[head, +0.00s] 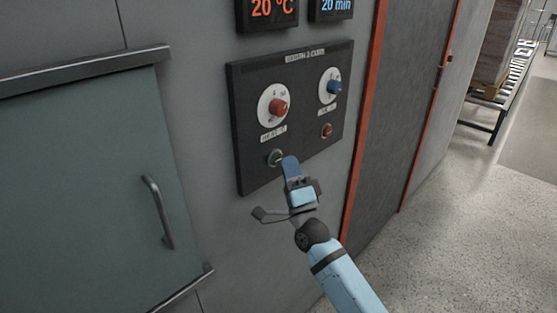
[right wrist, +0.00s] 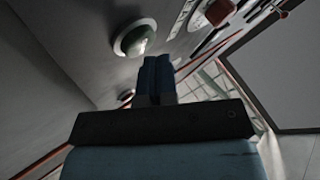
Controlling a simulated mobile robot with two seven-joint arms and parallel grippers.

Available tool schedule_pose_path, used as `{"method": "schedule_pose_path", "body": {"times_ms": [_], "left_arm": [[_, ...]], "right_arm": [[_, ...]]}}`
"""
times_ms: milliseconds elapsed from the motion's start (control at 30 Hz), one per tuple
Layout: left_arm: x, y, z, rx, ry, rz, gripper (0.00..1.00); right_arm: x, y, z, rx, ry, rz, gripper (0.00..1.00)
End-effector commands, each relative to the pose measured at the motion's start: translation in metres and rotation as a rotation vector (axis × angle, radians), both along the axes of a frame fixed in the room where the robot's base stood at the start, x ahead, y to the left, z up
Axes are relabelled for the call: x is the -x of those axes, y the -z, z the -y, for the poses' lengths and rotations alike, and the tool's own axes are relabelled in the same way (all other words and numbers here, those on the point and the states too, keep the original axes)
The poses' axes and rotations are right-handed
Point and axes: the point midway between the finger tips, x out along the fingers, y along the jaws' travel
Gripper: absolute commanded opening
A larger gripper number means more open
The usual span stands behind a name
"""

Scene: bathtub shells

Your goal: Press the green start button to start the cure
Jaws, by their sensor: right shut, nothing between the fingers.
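The green start button (head: 276,158) sits in a pale ring at the lower left of the dark control panel (head: 250,135). In the right wrist view the green button (right wrist: 135,40) is at the upper middle, just beyond and left of the fingertips. My right gripper (head: 289,160) is shut and empty, its blue fingers just right of the button in the head view. The fingertips look close to the button; I cannot tell whether they touch it. In the right wrist view the shut fingers (right wrist: 157,62) show side by side. My left gripper is not in view.
A red knob (head: 279,107), a blue knob (head: 334,87) and a small red button (head: 327,130) are on the panel. Displays reading 20 °C (head: 270,9) and 20 min (head: 333,6) are above. A door handle (head: 158,212) juts out left. Open floor (head: 460,240) lies right.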

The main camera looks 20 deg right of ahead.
Motion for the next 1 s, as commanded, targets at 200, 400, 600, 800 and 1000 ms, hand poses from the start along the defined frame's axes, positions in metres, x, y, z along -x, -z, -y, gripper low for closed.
{"method": "schedule_pose_path", "body": {"times_ms": [200,400,600,800,1000], "left_arm": [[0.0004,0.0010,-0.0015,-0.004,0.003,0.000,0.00],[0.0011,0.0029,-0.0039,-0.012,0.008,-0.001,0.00],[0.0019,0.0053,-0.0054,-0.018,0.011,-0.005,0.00],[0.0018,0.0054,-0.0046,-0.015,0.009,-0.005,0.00],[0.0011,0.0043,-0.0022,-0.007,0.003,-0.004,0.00]], "right_arm": [[-0.0020,0.0001,-0.0008,0.000,0.000,0.000,0.00],[-0.0042,0.0004,-0.0017,0.000,0.000,0.000,0.00],[-0.0064,0.0003,-0.0027,0.000,0.000,0.000,0.00],[-0.0077,0.0001,-0.0032,0.000,0.000,0.000,0.00],[-0.0075,0.0000,-0.0033,0.000,0.000,0.000,0.00]]}}
